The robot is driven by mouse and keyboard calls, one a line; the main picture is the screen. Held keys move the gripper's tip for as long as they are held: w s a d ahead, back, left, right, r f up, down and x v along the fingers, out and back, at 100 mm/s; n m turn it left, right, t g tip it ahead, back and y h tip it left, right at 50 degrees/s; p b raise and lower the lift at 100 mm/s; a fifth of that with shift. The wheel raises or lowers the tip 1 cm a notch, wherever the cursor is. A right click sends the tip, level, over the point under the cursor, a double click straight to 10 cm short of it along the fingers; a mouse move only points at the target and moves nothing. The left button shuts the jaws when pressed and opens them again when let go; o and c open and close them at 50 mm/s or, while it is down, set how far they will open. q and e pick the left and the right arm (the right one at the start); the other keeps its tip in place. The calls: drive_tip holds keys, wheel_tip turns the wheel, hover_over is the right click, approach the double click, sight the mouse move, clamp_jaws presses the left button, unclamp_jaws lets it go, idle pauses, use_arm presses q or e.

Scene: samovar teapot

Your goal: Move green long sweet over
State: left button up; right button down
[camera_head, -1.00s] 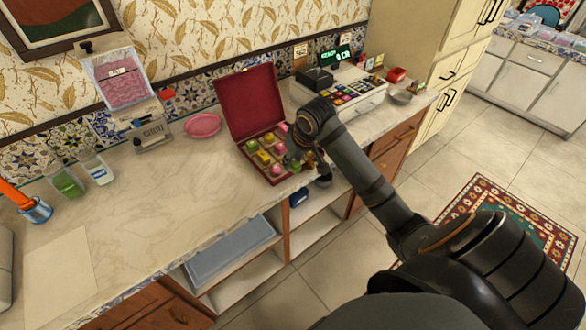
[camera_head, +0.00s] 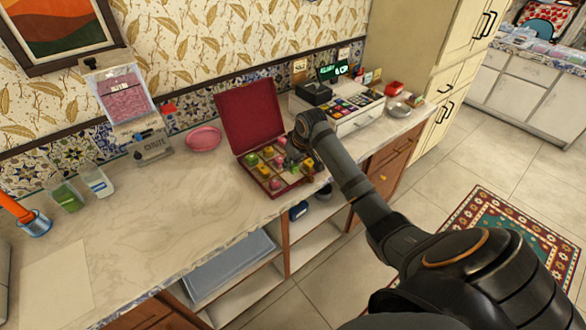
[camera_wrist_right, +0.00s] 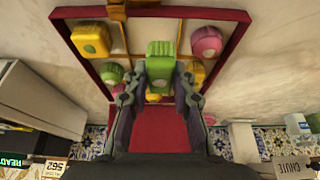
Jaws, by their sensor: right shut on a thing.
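The green long sweet (camera_wrist_right: 160,62) is a ribbed block in the middle of the right wrist view. My right gripper (camera_wrist_right: 159,80) is shut on it, with one finger on each side. In the head view the gripper (camera_head: 299,164) is over the right part of the open red sweet box (camera_head: 250,112). In the wrist view the box's frame (camera_wrist_right: 240,45) surrounds the sweet. I cannot tell whether the sweet is lifted clear of its compartment. My left gripper is not in view.
In the wrist view a yellow sweet (camera_wrist_right: 92,40) is at the left and a pink sweet (camera_wrist_right: 207,42) at the right. A pink plate (camera_head: 203,138) stands left of the box, the till (camera_head: 345,112) right. The left-middle counter (camera_head: 140,225) is clear.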

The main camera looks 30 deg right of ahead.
sight(293, 177)
drive_tip(key=shift+w+d+f, duration=0.4)
drive_tip(key=shift+d+f, duration=0.05)
drive_tip(key=shift+f, duration=0.2)
drive_tip(key=shift+d+f+p, duration=0.15)
drive_tip(key=shift+f+p, duration=0.35)
drive_tip(key=shift+f, duration=1.3)
drive_tip(key=c, duration=1.4)
unclamp_jaws()
drive_tip(key=shift+f, duration=0.1)
drive_tip(key=v, duration=1.2)
drive_tip(key=shift+b, duration=0.3)
